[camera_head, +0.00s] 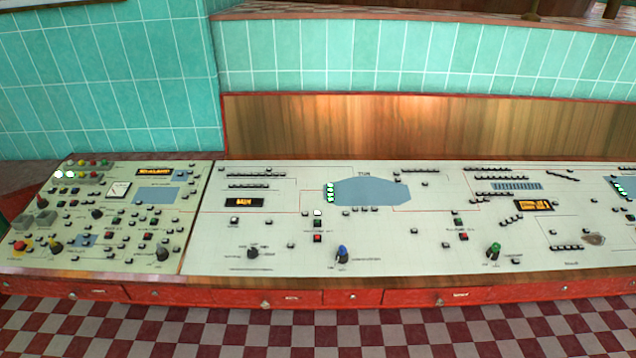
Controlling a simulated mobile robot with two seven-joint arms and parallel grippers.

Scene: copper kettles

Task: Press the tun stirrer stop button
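The control desk (290,262) has a pale panel with a blue tun shape (372,191) drawn in its middle, under a label that seems to read TUN. Left of and below this shape a red button (317,238) sits under a green button (317,224) and a lit white one (317,212). Another red button (463,237) sits under a green one (457,222) further right. The small labels are too blurred to read, so I cannot tell which one is the stirrer stop. Neither of my grippers shows.
A blue-topped knob (342,253), a black knob (253,252) and a green-topped knob (494,249) stand up near the front edge. A left panel (190,225) is crowded with switches. Red drawers (353,297) line the front. The checkered floor (330,335) before them is clear.

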